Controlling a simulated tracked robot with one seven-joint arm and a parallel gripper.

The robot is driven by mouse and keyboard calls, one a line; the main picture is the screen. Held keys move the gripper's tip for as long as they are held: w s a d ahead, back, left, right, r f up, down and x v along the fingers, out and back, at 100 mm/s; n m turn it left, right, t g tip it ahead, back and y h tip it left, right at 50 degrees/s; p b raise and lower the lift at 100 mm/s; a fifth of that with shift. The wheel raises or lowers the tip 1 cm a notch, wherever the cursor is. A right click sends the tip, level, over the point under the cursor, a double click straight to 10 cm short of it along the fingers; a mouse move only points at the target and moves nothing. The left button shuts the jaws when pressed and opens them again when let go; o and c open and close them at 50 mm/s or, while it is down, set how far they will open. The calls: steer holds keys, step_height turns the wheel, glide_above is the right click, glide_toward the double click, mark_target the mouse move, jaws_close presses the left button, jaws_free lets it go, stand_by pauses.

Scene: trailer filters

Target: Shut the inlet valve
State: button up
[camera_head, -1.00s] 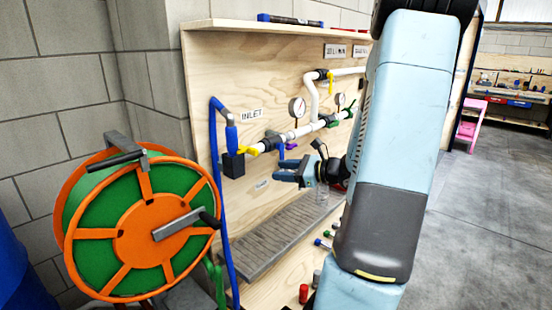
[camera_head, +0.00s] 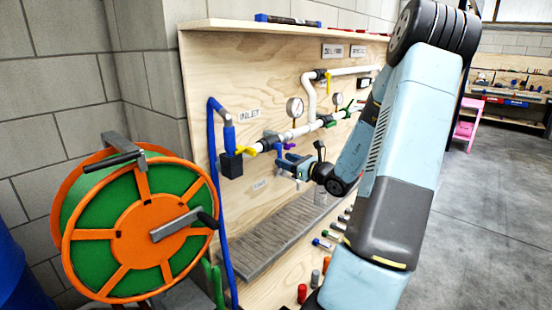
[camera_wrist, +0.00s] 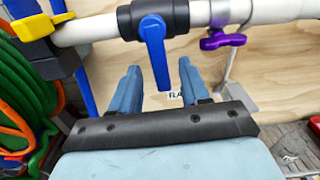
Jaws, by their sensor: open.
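The valve nearest the INLET label (camera_head: 249,113) has a dark body (camera_head: 268,143) on the white pipe and a blue lever (camera_wrist: 156,50). In the wrist view the lever hangs down from the pipe, crosswise to it. Its lower end reaches between the two blue-grey fingers of my gripper (camera_wrist: 160,82), with a gap showing on each side. My gripper is open and holds nothing. In the head view my gripper (camera_head: 279,166) is just below the pipe, and the lever is small and partly hard to make out.
A yellow fitting (camera_wrist: 35,24) is left of the lever and a purple clamp (camera_wrist: 222,40) right of it. A blue hose (camera_head: 213,170) and an orange-green reel (camera_head: 140,232) stand left. Gauges (camera_head: 294,107) rise above the pipe. A grey grating (camera_head: 255,248) and several coloured cylinders lie below.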

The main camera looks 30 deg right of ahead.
steer(key=shift+x, duration=2.6)
jaws_close()
